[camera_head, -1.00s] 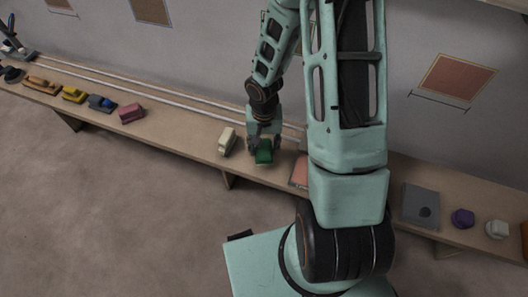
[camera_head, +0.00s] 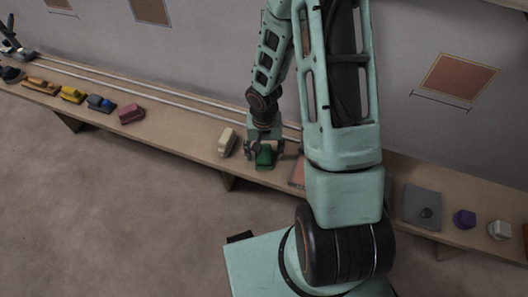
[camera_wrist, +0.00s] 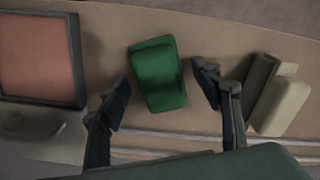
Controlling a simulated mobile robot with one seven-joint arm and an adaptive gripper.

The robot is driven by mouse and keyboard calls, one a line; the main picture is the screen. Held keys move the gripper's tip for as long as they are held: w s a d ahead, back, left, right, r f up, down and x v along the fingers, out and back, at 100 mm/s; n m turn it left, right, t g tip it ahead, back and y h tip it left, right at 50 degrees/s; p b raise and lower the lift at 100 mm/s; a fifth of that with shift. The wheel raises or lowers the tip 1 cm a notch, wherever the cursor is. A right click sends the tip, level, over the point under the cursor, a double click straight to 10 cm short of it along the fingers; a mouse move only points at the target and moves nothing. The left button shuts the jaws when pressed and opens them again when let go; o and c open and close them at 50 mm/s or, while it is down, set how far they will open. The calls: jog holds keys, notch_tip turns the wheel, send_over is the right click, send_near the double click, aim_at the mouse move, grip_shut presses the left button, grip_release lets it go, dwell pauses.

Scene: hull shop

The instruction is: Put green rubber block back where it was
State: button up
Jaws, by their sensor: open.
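The green rubber block (camera_head: 265,160) lies on the long wooden shelf (camera_head: 190,132), near its front edge. In the wrist view the green block (camera_wrist: 158,75) shows between and just beyond the two fingertips, slightly tilted in the picture. My gripper (camera_head: 263,150) is open around the near end of the block, and it also shows in the wrist view (camera_wrist: 162,95) with dark fingers apart. Clear gaps show between the fingers and the block's sides.
A cream block (camera_head: 227,141) stands close left of my gripper. A dark-framed panel with a reddish inside (camera_wrist: 38,60) lies on the other side. A grey plate (camera_head: 422,207) and a purple piece (camera_head: 464,219) are at right.

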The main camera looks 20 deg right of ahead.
aim_at(264, 153)
notch_tip(264, 153, up, 12)
jog(key=p, duration=0.3)
dwell(0.5)
